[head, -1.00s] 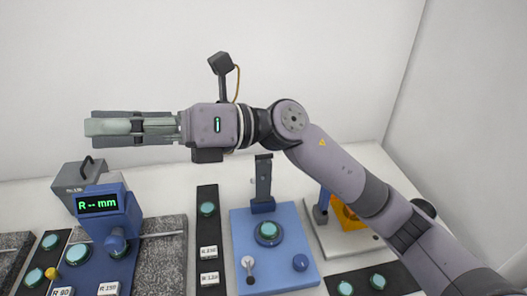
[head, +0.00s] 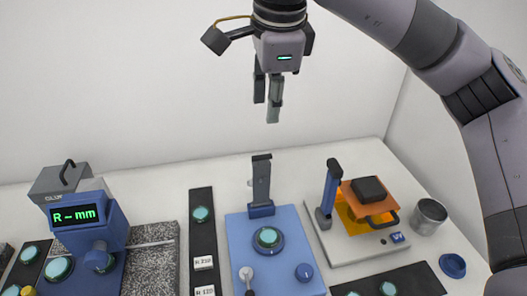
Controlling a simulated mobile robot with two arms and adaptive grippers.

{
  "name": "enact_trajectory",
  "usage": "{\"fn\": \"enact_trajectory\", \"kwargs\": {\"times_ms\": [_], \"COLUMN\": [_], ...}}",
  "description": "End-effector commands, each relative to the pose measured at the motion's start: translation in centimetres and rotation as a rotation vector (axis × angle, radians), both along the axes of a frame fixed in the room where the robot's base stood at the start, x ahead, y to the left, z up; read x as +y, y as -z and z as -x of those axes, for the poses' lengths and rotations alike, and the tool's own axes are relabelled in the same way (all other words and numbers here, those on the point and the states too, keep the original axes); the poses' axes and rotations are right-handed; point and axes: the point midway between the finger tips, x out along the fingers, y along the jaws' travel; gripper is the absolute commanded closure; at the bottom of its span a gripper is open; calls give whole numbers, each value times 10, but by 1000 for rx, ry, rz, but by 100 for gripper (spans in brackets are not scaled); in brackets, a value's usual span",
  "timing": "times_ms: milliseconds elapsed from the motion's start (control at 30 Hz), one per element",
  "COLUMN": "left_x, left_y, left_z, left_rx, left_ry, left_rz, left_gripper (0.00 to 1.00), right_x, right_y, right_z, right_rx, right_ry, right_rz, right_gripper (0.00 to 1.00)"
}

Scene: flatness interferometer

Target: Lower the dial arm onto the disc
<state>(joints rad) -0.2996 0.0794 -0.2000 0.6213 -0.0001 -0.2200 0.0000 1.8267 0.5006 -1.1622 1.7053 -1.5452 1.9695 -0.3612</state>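A blue base (head: 236,232) stands in the middle with a teal disc (head: 267,237) in a round blue holder. A dark grey upright (head: 261,180) rises at the base's back, apart from the disc; it may be the raised dial arm, but I cannot tell for certain. My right gripper (head: 267,112) hangs above and behind the upright in the picture, fingers pointing down. The fingers are apart with nothing between them. It touches nothing. My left gripper is not in view.
Right of the base are an upright blue arm (head: 331,190), an orange housing (head: 351,221) and a metal cup (head: 429,216). The air around the gripper is clear.

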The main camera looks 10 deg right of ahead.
Motion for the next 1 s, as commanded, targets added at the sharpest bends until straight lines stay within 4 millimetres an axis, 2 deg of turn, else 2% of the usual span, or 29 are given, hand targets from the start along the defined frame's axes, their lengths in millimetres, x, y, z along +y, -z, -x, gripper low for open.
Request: {"fn": "enact_trajectory", "kwargs": {"times_ms": [600, 800, 1000], "left_x": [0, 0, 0], "left_y": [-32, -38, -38], "left_z": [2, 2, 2], "left_rx": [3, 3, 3], "left_ry": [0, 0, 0], "left_rz": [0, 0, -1], "left_gripper": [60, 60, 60], "right_x": [0, 1, 0], "right_y": [122, 145, 152], "right_z": [-34, -41, -43], "right_rx": [6, 4, 2], "right_ry": [-3, -2, -3], "right_rz": [-2, -4, -2], "right_gripper": [69, 69, 69]}}
